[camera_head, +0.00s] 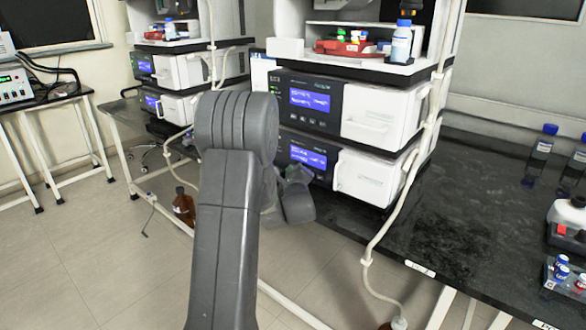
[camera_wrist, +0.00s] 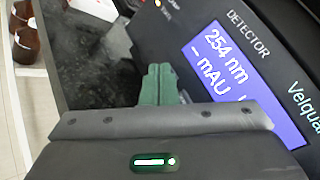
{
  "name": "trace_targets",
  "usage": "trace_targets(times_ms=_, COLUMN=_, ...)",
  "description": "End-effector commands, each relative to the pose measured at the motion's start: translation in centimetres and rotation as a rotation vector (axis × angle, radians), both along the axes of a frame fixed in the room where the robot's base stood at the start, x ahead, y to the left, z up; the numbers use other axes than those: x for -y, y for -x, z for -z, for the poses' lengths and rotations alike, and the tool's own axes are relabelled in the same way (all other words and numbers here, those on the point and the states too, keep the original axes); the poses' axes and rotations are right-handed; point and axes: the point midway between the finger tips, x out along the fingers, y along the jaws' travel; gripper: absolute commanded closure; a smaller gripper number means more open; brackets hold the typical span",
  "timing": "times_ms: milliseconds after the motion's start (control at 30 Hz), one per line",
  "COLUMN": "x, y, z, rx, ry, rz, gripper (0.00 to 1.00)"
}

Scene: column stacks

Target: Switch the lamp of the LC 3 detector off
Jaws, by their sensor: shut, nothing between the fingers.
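The detector fills the right of the wrist view, with a dark front marked DETECTOR and a blue screen (camera_wrist: 240,75) reading 254 nm and mAU. The stack's label is too small to read surely.
An upper module (camera_head: 310,100) with a blue screen sits above the lower one. Pale tubing (camera_head: 385,225) hangs along the stack's right side. Bottles (camera_head: 541,150) stand on the dark bench (camera_head: 450,220) at right. A brown bottle (camera_head: 184,207) stands at lower left.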

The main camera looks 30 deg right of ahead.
Motion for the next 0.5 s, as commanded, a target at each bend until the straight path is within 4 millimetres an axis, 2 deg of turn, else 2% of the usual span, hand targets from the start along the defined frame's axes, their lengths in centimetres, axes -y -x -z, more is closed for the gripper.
trace_targets(times_ms=200, x=-0.2, y=0.1, z=0.0, rx=0.0, ry=0.0, rz=0.0, gripper=1.0)
trace_targets(times_ms=500, x=-1.5, y=0.6, z=0.0, rx=0.001, ry=0.0, rz=-0.001, gripper=1.0)
